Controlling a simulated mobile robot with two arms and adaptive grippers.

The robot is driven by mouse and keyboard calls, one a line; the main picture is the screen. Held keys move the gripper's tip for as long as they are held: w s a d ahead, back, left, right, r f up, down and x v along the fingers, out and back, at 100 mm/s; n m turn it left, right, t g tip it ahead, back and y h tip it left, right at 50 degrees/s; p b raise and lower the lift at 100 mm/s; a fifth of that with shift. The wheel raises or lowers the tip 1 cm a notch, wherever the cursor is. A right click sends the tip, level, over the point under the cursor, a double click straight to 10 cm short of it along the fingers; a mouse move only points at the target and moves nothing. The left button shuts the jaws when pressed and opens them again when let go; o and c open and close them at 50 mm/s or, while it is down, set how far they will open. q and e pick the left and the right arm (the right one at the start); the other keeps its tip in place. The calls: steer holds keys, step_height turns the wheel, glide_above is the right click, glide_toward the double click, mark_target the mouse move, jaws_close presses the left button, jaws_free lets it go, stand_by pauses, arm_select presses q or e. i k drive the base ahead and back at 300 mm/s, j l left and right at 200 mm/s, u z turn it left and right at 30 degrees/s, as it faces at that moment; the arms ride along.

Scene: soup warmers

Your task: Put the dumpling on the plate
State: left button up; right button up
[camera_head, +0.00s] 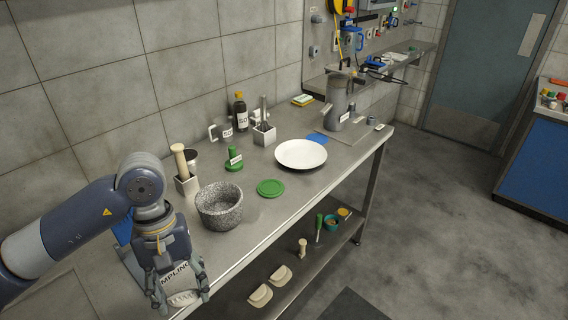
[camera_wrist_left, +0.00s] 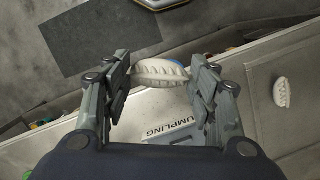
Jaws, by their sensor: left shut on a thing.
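My left gripper (camera_head: 181,297) is at the near left end of the steel table and is shut on a white pleated dumpling (camera_head: 184,298). In the left wrist view the dumpling (camera_wrist_left: 158,72) is between the two fingers of the gripper (camera_wrist_left: 160,82). A white label with partly covered lettering (camera_head: 174,274) shows behind the fingers. The round white plate (camera_head: 301,154) lies empty on the table, well to the right of and beyond the gripper. My right gripper is not in view.
A grey stone mortar (camera_head: 219,206) and a green disc (camera_head: 270,188) stand between gripper and plate. A pestle holder (camera_head: 186,184) and dark bottle (camera_head: 239,112) are near the wall. Another dumpling (camera_wrist_left: 281,92) lies at right in the wrist view. Pale pieces (camera_head: 260,295) lie on the lower shelf.

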mark_target(301, 154)
steer(key=i+l+z, duration=0.1)
steer(key=i+z, duration=0.25)
steer(key=i, duration=0.3)
steer(key=i+j+z, duration=0.1)
steer(key=i+z, duration=0.25)
steer(key=i, duration=0.3)
